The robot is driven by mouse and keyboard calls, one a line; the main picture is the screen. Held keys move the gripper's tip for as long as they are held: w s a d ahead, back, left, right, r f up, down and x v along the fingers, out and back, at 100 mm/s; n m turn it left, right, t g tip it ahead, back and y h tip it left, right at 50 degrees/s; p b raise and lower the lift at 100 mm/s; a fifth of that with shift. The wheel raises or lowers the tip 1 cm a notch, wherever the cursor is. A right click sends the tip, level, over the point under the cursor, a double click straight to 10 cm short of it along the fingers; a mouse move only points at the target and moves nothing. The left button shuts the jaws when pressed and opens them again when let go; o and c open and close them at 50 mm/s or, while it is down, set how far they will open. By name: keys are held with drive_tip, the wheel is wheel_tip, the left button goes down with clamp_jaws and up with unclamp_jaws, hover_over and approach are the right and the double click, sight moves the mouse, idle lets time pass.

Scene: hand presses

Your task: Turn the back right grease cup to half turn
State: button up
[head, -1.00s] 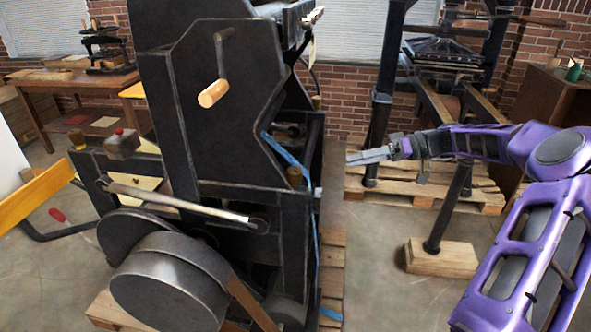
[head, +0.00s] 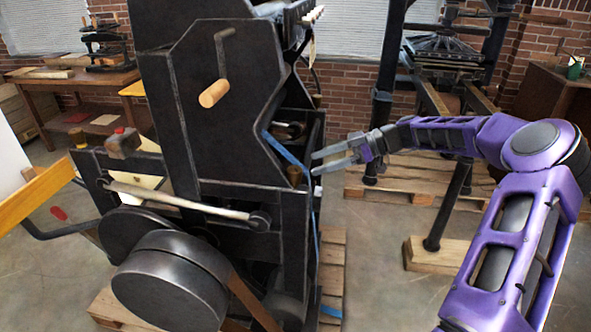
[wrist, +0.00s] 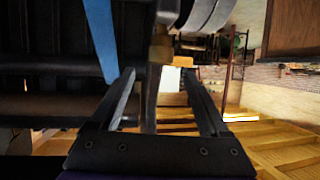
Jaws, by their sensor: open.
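The black press carries small brass grease cups. One (head: 316,101) is at its back right, partly hidden behind the frame. Another (head: 294,175) is at the near right corner, and a third (head: 80,140) at the left. My gripper (head: 317,163) is open and empty at the press's right side, pointing left, just right of the near right cup and below the back right one. In the wrist view the open fingers (wrist: 160,76) face a brass piece (wrist: 161,45) just beyond the tips, above a grey upright part. I cannot tell which cup this is.
A blue strap (head: 288,150) hangs on the press's right side, close to my fingers; it also shows in the wrist view (wrist: 101,36). A second press on a pallet (head: 410,185) stands behind my arm. Bare floor (head: 370,270) lies right of the press.

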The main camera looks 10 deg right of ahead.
sight(299, 169)
drive_tip(key=x, duration=0.7)
drive_tip(key=shift+a+f, duration=0.15)
drive_tip(key=shift+a, duration=0.05)
clamp_jaws()
drive_tip(key=shift+f, duration=0.1)
